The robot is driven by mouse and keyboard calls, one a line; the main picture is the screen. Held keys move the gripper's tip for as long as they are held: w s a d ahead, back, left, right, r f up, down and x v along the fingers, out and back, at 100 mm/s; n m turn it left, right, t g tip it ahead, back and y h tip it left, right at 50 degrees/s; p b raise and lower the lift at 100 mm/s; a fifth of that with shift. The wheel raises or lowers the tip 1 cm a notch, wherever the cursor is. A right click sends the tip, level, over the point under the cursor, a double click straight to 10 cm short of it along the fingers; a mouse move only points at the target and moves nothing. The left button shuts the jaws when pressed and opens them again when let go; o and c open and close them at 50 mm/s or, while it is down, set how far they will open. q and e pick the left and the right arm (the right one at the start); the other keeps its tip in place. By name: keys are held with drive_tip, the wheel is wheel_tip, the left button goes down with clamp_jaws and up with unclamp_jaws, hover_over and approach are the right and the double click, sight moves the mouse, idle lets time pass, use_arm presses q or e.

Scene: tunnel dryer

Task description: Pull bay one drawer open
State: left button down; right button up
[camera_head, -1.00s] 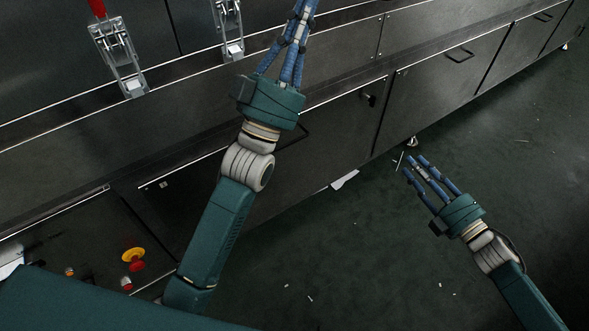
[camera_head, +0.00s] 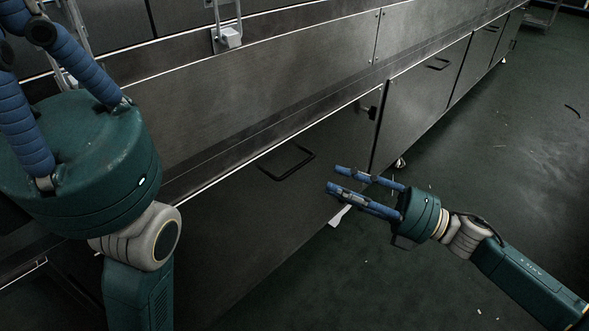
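A dark metal drawer front (camera_head: 240,225) fills the lower middle of the head view, with a black bar handle (camera_head: 286,174) near its top edge. The front looks flush with the cabinet; no bay number is readable. My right gripper (camera_head: 333,180) points left toward the handle from the right. Its blue fingers are apart with nothing between them, and a gap shows between the fingertips and the handle. My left gripper (camera_head: 45,25) is large at the left edge, raised in front of the cabinet. Its fingertips are cut off or hard to make out.
A black latch knob (camera_head: 370,112) sits right of the drawer handle. Another cabinet front (camera_head: 420,100) with a handle continues to the right. A metal toggle clamp (camera_head: 228,36) is on the upper panel. The green floor (camera_head: 480,150) at right is mostly clear, with small scraps.

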sight(297, 168)
drive_tip(key=x, duration=0.8)
drive_tip(key=shift+w+a+p, duration=0.2)
drive_tip(key=shift+a+p, duration=0.15)
drive_tip(key=shift+p, duration=0.05)
clamp_jaws()
